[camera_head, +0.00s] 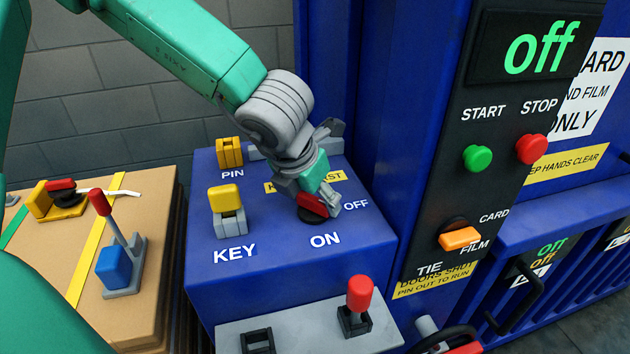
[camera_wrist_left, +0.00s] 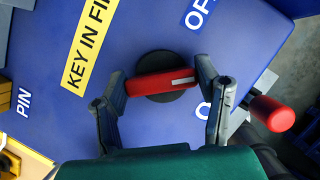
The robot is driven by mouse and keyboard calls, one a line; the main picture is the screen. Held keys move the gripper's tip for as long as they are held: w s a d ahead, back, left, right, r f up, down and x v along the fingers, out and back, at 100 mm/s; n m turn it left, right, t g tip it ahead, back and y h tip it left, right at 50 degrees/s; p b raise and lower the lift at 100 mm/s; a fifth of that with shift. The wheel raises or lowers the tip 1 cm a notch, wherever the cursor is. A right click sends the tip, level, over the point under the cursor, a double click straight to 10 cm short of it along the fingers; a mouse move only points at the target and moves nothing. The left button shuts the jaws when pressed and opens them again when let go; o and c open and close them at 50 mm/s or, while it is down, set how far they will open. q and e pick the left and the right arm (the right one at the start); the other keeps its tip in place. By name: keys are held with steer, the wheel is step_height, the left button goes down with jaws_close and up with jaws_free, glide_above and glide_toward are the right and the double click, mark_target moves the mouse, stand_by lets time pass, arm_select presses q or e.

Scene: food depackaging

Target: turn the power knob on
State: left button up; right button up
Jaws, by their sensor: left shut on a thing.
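The power knob (camera_head: 310,214) is a red bar on a dark round base, on top of the blue box between the OFF and ON labels. In the left wrist view the red bar (camera_wrist_left: 160,84) lies nearly level, with a white mark at its right end. That mark points between OFF and the partly hidden ON label. My left gripper (camera_head: 318,202) reaches down over the knob. In the left wrist view its fingers (camera_wrist_left: 160,74) are shut on the two ends of the bar. My right gripper is not in view.
The blue box (camera_head: 290,275) also carries a yellow key piece (camera_head: 226,197) and a yellow pin piece (camera_head: 229,152). A red-topped lever (camera_head: 359,295) stands in front. The machine panel at right has a display (camera_head: 540,48) reading "off". A cardboard box (camera_head: 140,225) stands at left.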

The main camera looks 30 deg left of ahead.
arm_select(q)
steer(key=m+h+p, duration=0.1)
steer(key=m+p, duration=0.2)
steer(key=p, duration=0.1)
steer(key=m+h+p, duration=0.1)
steer(key=m+p, duration=0.1)
steer(key=p, duration=0.2)
steer(key=shift+r+m+g, duration=0.15)
steer(key=shift+m+g, duration=0.25)
steer(key=shift+m+h+p, duration=0.4)
steer(key=shift+m+p, duration=0.7)
steer(key=shift+p, duration=0.3)
steer(key=shift+f, duration=0.2)
steer(key=o, duration=1.1)
steer(key=shift+c, duration=0.2)
steer(key=shift+o, duration=0.5)
steer(key=shift+a, duration=0.1)
